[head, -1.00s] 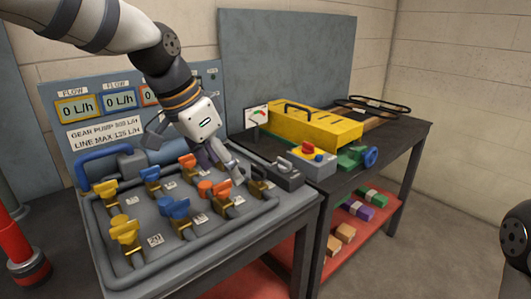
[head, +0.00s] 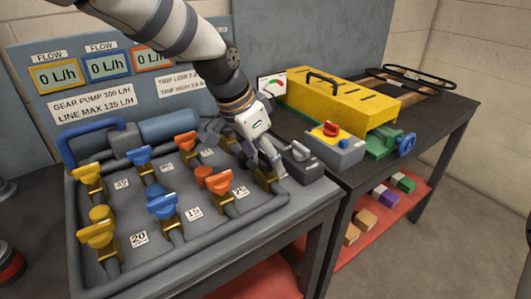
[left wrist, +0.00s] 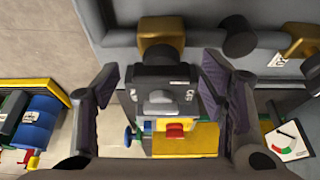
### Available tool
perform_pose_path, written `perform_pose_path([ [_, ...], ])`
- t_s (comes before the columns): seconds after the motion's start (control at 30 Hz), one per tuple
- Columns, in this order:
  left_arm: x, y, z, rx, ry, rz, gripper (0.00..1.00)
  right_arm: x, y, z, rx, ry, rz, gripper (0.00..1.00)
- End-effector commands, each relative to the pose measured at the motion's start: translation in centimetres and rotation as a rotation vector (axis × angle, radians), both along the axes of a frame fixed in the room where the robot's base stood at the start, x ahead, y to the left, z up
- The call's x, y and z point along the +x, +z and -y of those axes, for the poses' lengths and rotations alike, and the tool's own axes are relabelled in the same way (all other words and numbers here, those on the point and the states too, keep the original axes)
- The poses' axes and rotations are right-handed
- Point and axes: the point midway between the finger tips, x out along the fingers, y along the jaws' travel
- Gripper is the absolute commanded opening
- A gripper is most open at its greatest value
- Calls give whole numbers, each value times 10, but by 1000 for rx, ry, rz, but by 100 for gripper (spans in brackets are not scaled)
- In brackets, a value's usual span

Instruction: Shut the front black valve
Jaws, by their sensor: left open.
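The front black valve stands at the right end of the front valve row. In the head view its brass body (head: 265,178) shows below my left gripper (head: 266,160), and its black handle is mostly hidden by the fingers. In the left wrist view the black valve handle (left wrist: 160,57) and its brass body sit between and beyond the spread fingers. My left gripper (left wrist: 165,85) is open and empty, with a finger on either side of the handle in that view. I cannot tell whether a finger touches it. My right gripper is not in view.
An orange front valve (head: 214,182) stands left of the black one. A grey switch box (head: 300,160) sits close on the right, then a box with a red knob (head: 334,150) and a yellow machine cover (head: 340,98). Pipes (head: 210,228) frame the valve panel.

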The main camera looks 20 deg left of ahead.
Motion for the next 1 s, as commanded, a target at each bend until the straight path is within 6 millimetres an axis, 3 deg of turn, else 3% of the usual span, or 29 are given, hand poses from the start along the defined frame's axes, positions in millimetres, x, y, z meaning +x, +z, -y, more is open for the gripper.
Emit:
perform_pose_path([
  [0.27,1,0,1,-1,1,4,63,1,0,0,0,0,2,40],
  [0.47,1,0,0,0,1,4,17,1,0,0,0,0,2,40],
  [0.77,1,0,0,-2,-22,3,17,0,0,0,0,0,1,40],
  [1.0,2,-2,-1,-3,-144,0,17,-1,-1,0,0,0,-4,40],
])
